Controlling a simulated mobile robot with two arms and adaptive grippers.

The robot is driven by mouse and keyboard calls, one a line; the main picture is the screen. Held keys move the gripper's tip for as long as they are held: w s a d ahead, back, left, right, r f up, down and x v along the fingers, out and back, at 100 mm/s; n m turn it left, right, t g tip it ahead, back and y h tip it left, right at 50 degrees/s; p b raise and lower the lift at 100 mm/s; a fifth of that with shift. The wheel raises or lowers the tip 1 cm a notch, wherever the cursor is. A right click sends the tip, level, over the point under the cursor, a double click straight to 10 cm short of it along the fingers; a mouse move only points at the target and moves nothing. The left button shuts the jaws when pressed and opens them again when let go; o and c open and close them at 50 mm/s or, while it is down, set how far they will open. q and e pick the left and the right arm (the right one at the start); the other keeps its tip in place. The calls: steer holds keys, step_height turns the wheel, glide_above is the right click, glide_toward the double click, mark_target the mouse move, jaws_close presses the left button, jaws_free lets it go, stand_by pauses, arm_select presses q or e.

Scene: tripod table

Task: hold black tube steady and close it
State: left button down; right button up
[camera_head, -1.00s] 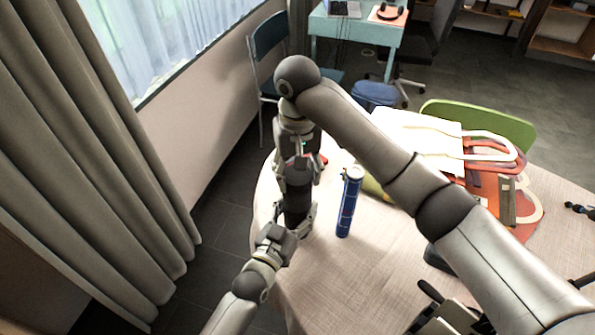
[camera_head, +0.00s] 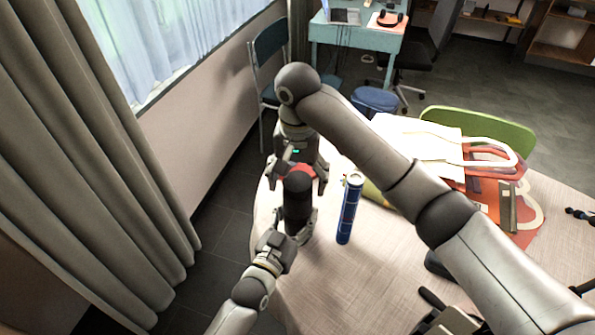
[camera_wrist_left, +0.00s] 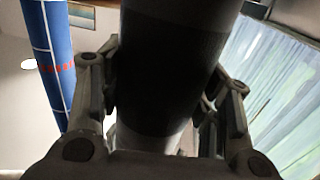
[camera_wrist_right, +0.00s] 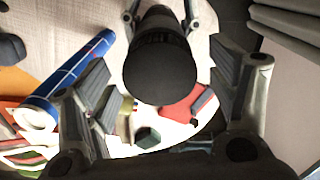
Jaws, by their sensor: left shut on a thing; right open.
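The black tube (camera_head: 297,205) stands upright near the left edge of the table. My left gripper (camera_head: 299,232) is shut on its lower part; the left wrist view shows the fingers on both sides of the dark tube (camera_wrist_left: 172,65). My right gripper (camera_head: 298,180) is open above the tube's top, its fingers spread on either side. In the right wrist view the top (camera_wrist_right: 160,72) is a smooth dark disc between the open fingers, with a ridged band below it. I cannot tell whether the lid is fully seated.
A blue tube (camera_head: 348,212) stands just right of the black one. A red object (camera_wrist_right: 187,106) lies close behind the black tube. A bag (camera_head: 420,140) covers the table's back right. The curtain (camera_head: 90,170) and wall are to the left. The front middle of the table is clear.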

step_height(320, 180, up, 12)
stand_by(0.6)
arm_select(q)
steer(key=shift+c, duration=1.9)
jaws_free()
steer(key=v, duration=1.2)
steer(key=shift+a, duration=0.1)
